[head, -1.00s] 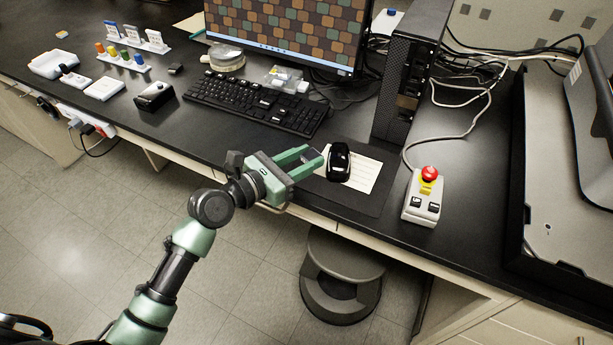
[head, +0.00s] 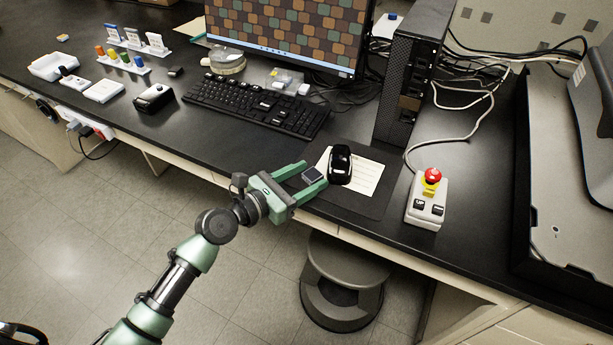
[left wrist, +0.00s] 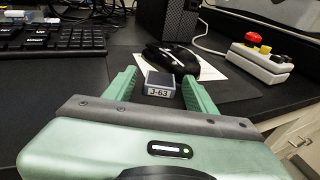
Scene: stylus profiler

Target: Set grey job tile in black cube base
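A small grey tile (head: 312,174) with a dark top lies at the front of the desk, by the left edge of the dark mat. In the left wrist view the tile (left wrist: 160,83) shows a "J-63" label on its near face. My left gripper (head: 315,173) is open around it, with one finger on each side; gaps show beside the tile in the left wrist view. A black box (head: 154,99) with a light spot on top stands left of the keyboard, and a smaller black block (head: 175,71) sits behind it. I cannot tell which is the cube base. My right gripper is out of view.
A black mouse (head: 340,164) on white paper (head: 365,178) is close beyond the fingers. The keyboard (head: 255,105) lies behind, and a red-button control box (head: 428,205) stands to the right. Bare desk (head: 225,140) lies between the keyboard and the front edge.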

